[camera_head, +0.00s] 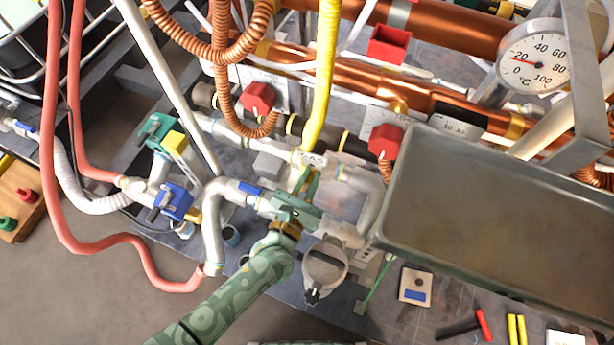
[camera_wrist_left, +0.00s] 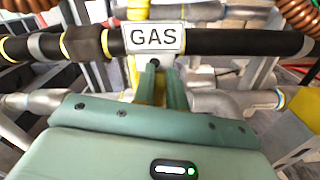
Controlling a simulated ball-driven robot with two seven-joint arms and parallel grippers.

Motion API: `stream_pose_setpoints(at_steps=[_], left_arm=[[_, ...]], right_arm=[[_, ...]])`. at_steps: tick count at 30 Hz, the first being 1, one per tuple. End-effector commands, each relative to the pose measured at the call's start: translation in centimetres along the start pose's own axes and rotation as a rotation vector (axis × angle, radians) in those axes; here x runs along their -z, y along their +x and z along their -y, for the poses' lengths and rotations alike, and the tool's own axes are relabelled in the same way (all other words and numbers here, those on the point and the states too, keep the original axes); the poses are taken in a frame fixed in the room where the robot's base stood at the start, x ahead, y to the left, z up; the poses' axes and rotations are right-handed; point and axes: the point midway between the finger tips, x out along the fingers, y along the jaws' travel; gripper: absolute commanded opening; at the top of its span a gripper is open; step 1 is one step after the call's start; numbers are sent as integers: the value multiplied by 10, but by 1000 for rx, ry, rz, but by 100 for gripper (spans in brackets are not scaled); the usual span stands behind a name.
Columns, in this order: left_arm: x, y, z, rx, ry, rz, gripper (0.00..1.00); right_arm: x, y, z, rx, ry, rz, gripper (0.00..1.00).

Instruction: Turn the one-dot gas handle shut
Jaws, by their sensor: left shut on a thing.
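My left gripper (camera_head: 310,178) reaches up to the pipework at the lower end of the yellow gas hose (camera_head: 326,75). Its fingers also show in the wrist view (camera_wrist_left: 162,82), close together just below a white GAS tag (camera_wrist_left: 153,39). They are shut on the gas handle, a yellow piece (camera_wrist_left: 148,92) partly showing beside and behind the fingers. The fingers cover most of the handle, so its exact angle is hard to tell. A single dark round spot shows just below the tag. In the head view the small pale tag (camera_head: 313,159) sits just above the fingertips. My right gripper is not in view.
A blue valve (camera_head: 174,202) and a green valve (camera_head: 156,132) stand to the left. A large grey metal box (camera_head: 500,215) closes off the right side. A dial gauge (camera_head: 534,57) stands at the upper right.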

Motion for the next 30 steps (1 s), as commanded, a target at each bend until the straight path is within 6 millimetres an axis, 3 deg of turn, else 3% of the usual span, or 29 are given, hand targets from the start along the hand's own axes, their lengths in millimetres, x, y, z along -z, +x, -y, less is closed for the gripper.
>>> stream_pose_setpoints(at_steps=[15,30], left_arm=[[3,-1,9,3,318,-3,0],[4,-1,11,3,375,-3,0]], right_arm=[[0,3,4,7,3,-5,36],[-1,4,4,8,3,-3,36]])
